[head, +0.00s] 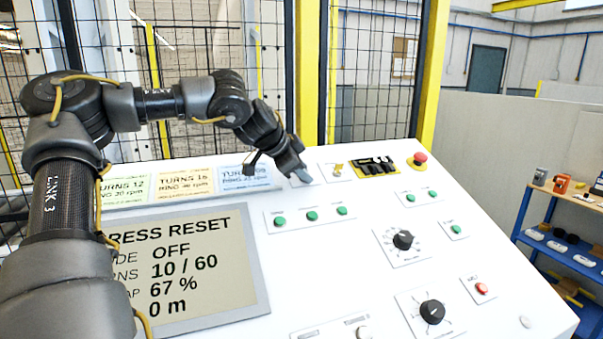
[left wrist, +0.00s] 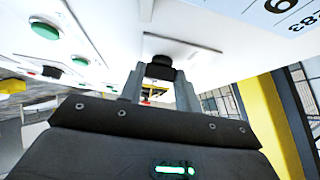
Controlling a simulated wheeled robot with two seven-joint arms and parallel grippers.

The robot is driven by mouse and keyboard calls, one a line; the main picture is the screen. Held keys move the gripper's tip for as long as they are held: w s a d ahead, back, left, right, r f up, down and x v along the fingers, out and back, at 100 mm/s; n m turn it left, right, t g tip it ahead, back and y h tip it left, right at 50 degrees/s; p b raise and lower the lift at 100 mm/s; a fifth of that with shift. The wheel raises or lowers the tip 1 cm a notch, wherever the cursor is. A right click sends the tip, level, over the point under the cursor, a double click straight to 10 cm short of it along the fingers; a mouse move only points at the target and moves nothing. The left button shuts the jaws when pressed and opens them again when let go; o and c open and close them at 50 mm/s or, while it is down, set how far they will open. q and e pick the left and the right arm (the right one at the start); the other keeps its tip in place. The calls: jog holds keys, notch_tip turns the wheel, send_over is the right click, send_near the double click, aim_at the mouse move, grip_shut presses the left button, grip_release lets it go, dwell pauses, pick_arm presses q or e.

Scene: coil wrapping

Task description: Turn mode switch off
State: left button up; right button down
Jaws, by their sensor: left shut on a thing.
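My left gripper (head: 300,176) reaches down to the top edge of the white sloping control panel (head: 365,215). In the left wrist view, its two fingers (left wrist: 160,80) are shut on a small black knob (left wrist: 160,66) on a white plate. The knob, which appears to be the mode switch, is hidden by the gripper in the head view. The panel's display (head: 190,265) reads "PRESS RESET", a partly covered mode line with "OFF", "10 / 60", "67 %" and "0 m". My right gripper is not in view.
Right of my left gripper are a small yellow-topped switch (head: 339,167), a black switch block (head: 375,167) and a red emergency button (head: 420,158). Green buttons (head: 312,215) and black dials (head: 403,239) lie lower. A yellow-framed mesh fence (head: 375,75) stands behind.

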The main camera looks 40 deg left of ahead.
pick_arm(q)
jog(key=o, duration=1)
jog(key=shift+s+r, duration=0.35)
jog(key=shift+r, duration=0.1)
jog(key=b+v, duration=0.2)
jog(key=v, duration=0.7)
jog(key=shift+s+r, duration=0.2)
jog(key=shift+s, duration=0.05)
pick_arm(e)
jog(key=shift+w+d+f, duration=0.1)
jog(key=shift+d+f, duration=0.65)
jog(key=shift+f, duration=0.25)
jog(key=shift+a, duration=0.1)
